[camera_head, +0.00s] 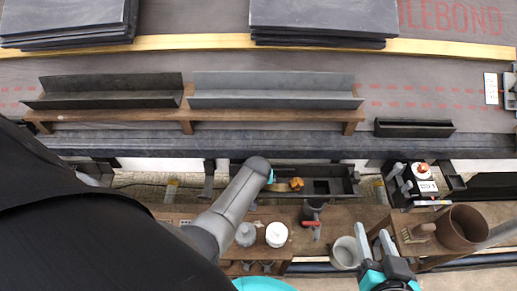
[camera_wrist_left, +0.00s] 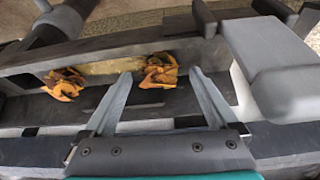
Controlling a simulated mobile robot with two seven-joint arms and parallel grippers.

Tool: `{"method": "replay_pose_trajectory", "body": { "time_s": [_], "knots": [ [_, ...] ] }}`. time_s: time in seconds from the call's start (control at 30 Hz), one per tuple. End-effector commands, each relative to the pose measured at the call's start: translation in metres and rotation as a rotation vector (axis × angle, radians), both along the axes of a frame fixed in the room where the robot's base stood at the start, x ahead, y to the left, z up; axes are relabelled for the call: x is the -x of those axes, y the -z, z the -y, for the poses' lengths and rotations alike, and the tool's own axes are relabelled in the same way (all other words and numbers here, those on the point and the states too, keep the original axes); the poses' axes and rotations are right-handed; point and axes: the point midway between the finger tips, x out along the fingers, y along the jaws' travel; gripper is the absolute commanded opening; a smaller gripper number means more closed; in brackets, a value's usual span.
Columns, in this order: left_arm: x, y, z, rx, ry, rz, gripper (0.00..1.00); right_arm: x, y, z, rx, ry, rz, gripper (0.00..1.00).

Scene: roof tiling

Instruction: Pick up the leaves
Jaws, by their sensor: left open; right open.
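Two clumps of orange-brown leaves lie in a dark gutter in the left wrist view: a near clump (camera_wrist_left: 158,70) and a left clump (camera_wrist_left: 65,82). An orange clump of leaves (camera_head: 297,184) also shows in the gutter (camera_head: 340,171) in the head view. My left gripper (camera_wrist_left: 163,74) is open, its fingertips on either side of the near clump and holding nothing. In the head view my left arm covers most of that gripper. My right gripper (camera_head: 375,241) is open and empty, low on the right, away from the leaves.
Below the gutter, a wooden plank bench carries a white round container (camera_head: 276,234), a grey one (camera_head: 246,234) and a light grey cup (camera_head: 346,252). A brown pot (camera_head: 462,228) stands at right. Dark tile stacks (camera_head: 325,18) lie on the roof above.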

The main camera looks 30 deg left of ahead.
Motion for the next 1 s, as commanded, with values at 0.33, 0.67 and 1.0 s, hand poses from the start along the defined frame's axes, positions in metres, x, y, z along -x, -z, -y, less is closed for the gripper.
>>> {"method": "replay_pose_trajectory", "body": {
  "time_s": [0.33,0.67,1.0],
  "knots": [
    [-0.0004,0.0001,-0.0003,0.0,0.0,0.001,0.86,-0.0001,-0.0004,-0.0008,-0.004,-0.001,0.006,0.5],
    [-0.0002,0.0003,-0.0003,0.0,0.0,0.0,0.49,0.0001,-0.0001,-0.0008,-0.004,-0.001,0.005,0.5],
    [0.0,0.0004,-0.0002,0.0,0.0,0.0,0.1,0.0001,0.0,-0.0007,-0.003,-0.001,0.004,0.5]
  ]
}}
